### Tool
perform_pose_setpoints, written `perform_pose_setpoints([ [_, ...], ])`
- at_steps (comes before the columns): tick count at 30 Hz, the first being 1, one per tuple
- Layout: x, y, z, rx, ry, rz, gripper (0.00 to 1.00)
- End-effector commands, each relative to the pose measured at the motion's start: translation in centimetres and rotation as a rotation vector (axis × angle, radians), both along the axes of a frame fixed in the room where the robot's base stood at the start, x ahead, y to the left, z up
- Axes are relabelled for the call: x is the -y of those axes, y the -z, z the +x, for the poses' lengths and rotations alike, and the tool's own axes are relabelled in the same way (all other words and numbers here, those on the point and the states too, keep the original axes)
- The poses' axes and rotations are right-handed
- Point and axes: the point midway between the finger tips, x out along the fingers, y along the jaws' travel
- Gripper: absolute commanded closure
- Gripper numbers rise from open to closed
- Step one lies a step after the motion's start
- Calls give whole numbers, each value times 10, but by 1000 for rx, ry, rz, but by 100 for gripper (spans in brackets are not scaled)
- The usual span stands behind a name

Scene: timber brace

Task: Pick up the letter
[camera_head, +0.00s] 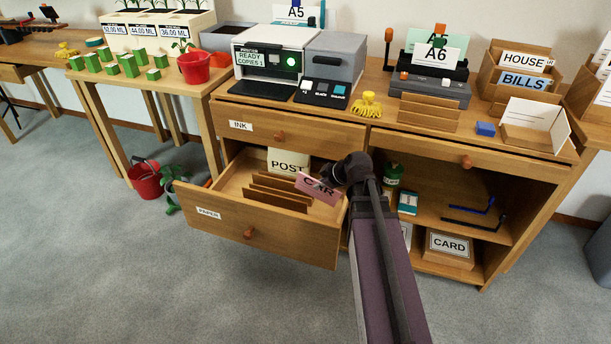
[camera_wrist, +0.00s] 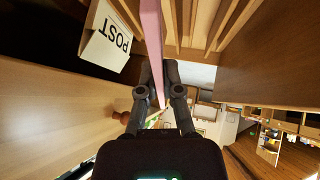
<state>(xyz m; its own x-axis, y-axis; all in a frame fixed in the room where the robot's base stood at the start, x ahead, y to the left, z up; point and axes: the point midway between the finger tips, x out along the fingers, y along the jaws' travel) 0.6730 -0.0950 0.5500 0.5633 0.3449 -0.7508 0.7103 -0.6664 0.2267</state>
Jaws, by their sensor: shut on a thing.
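The pink letter (camera_head: 316,188) reads "CAR", with part of its face possibly hidden by my gripper. It is tilted above the open PAPER drawer (camera_head: 265,224). My gripper (camera_head: 334,178) is shut on its right end. In the wrist view the letter (camera_wrist: 152,40) shows edge-on as a pink strip, with its near end between the fingertips of my gripper (camera_wrist: 158,98). Whether the letter touches the drawer's dividers (camera_head: 282,190) cannot be told.
A POST card (camera_head: 288,162) stands at the back of the drawer, also in the wrist view (camera_wrist: 106,40). The closed INK drawer (camera_head: 290,128) is above. A printer (camera_head: 270,62) and yellow clip (camera_head: 367,105) are on the desktop. An open shelf with a CARD box (camera_head: 447,246) lies right.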

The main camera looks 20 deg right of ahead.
Motion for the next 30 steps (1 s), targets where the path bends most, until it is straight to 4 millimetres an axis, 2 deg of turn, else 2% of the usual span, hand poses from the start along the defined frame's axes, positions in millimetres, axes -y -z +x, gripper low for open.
perform_pose_setpoints([
  [4,12,0,-23,-1,1,0,100],
  [6,15,-7,-24,-27,-2,-17,100],
  [16,28,-18,-46,-165,-1,-100,100],
  [30,38,-20,-61,-256,0,-157,100],
])
